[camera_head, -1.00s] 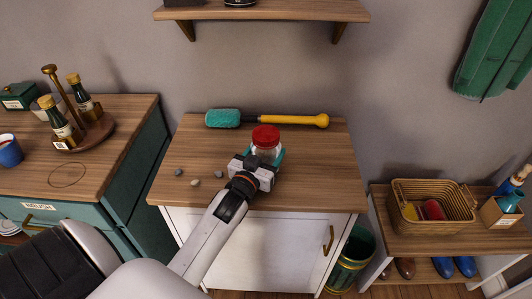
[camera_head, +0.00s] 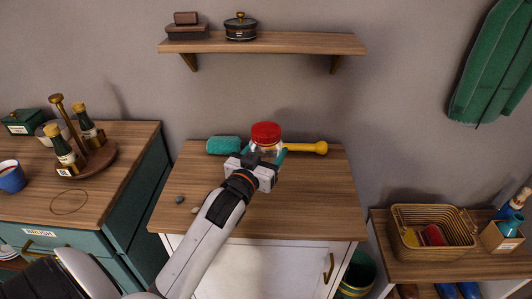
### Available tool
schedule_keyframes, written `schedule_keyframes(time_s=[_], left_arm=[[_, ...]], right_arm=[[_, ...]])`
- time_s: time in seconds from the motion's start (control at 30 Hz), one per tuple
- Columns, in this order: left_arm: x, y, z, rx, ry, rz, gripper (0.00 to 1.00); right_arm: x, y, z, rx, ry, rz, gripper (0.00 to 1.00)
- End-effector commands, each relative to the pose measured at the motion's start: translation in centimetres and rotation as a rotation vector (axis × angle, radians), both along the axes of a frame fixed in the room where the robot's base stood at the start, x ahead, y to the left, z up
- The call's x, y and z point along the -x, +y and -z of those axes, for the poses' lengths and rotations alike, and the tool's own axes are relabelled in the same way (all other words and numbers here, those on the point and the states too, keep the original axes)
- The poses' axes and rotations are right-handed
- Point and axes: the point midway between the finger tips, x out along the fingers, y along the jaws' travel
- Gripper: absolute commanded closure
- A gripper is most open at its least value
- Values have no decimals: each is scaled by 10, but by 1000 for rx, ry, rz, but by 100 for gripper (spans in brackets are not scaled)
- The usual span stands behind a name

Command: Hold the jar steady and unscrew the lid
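The clear jar (camera_head: 266,150) with its red lid (camera_head: 265,131) is upright in my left gripper (camera_head: 263,157). The lid sits on the jar's mouth. The teal fingers of my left gripper lie on either side of the jar body and appear shut on it. The jar seems to be held above the wooden top of the white cabinet (camera_head: 310,205), in front of the brush handle. The gripper body hides the jar's lower part. My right gripper is not in view.
A brush with a teal head (camera_head: 224,145) and yellow handle (camera_head: 307,148) lies at the cabinet's back. Small pebbles (camera_head: 179,199) lie at the left. A wall shelf (camera_head: 290,42) hangs above. The cabinet top's right side is clear. A wicker basket (camera_head: 432,239) stands farther right.

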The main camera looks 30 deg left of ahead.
Motion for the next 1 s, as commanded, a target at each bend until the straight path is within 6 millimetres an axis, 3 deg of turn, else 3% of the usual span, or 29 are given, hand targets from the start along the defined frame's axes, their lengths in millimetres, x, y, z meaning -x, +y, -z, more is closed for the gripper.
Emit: schedule_keyframes(time_s=[0.03,0.17,0.43,0.57,0.8,1.0], left_arm=[[0,0,0,0,-2,0,57],[0,0,0,0,-2,0,75],[1,-1,0,0,-1,1,75],[11,-13,7,-2,6,19,75],[74,-77,29,-5,20,101,75],[125,-117,27,0,10,143,75]], right_arm=[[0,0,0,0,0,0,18],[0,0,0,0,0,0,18],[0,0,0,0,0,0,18],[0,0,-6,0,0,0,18],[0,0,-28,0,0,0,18],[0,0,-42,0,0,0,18]])
